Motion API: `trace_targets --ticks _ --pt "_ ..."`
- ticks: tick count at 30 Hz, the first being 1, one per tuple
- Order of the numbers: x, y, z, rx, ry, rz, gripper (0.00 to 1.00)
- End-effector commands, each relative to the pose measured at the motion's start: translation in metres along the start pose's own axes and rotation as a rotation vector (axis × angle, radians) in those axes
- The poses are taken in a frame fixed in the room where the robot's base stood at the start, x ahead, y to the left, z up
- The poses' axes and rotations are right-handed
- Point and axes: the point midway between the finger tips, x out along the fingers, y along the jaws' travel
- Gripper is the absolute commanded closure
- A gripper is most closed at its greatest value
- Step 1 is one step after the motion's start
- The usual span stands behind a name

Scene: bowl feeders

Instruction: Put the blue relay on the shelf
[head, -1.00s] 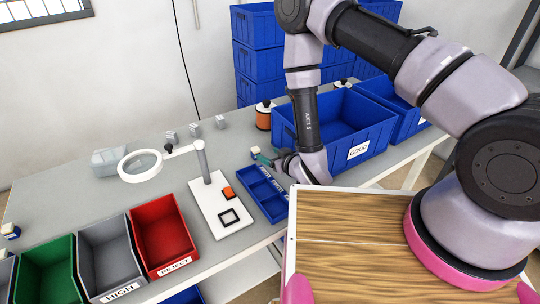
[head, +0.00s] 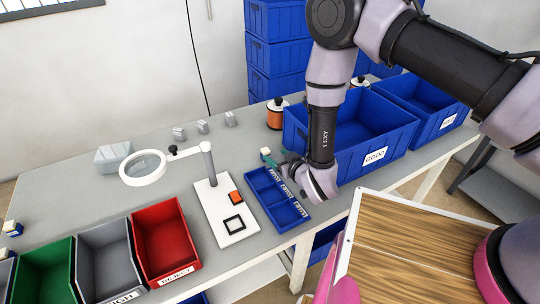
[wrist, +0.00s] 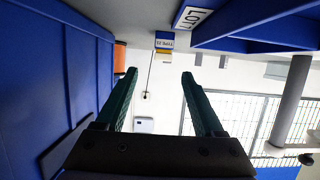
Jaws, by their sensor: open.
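A small blue relay with a pale cream top (head: 265,151) stands on the table behind the blue compartment tray, partly hidden by my fingers. In the wrist view, which is upside down, the blue relay (wrist: 164,41) shows its white label and lies ahead, between the lines of my fingers. My gripper (head: 274,160) is low over the table beside the blue tray. In the wrist view my gripper (wrist: 159,76) has its two green fingers spread with nothing between them. I cannot tell for certain which surface is the shelf; a grey shelf (head: 505,175) stands at the right.
The blue tray (head: 289,214) and the large blue GOOD bin (head: 350,158) flank my gripper. An orange spool (head: 275,117) stands behind. The magnifier stand's pole (head: 207,162) is to the left. Another blue-and-cream part (head: 13,229) is at the far left.

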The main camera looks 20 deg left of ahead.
Motion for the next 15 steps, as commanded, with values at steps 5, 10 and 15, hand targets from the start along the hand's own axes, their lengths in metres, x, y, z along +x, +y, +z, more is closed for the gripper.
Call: trace_targets --ticks 5,10,15 --pt "0.015 0.0 0.0 -0.002 0.0 -0.001 0.3" --pt "0.036 -0.003 0.0 -0.002 0.002 -0.002 0.3" --pt "0.059 -0.003 0.001 -0.001 0.001 -0.001 0.3"
